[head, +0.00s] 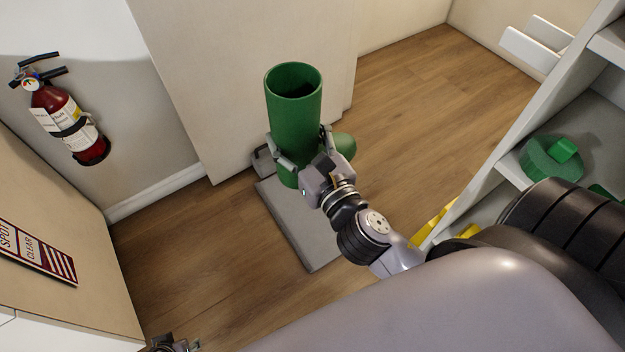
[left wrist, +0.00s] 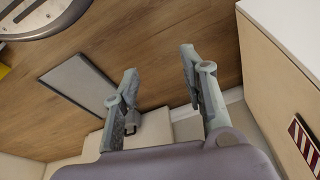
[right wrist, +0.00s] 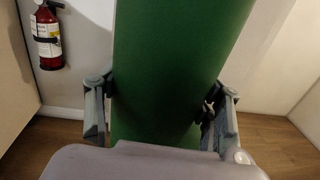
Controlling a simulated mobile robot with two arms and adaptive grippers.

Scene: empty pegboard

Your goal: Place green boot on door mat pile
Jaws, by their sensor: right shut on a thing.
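The green boot (head: 294,108) is upright, with its open top up and its toe pointing right, in the head view. My right gripper (head: 300,150) is shut around the lower part of its shaft. The boot also fills the middle of the right wrist view (right wrist: 170,70), between the two fingers (right wrist: 160,115). The grey door mat pile (head: 305,235) lies on the floor below the boot; I cannot tell whether the sole touches it. The mat also shows in the left wrist view (left wrist: 78,82). My left gripper (left wrist: 160,85) is open and empty, and just its tip shows in the head view (head: 175,344).
A white shelf unit (head: 480,190) with a green object (head: 550,158) and yellow items (head: 432,222) stands at the right. A fire extinguisher (head: 68,122) hangs on the left wall. A pale panel (head: 240,80) stands behind the boot. Wood floor (head: 410,110) is clear at the back right.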

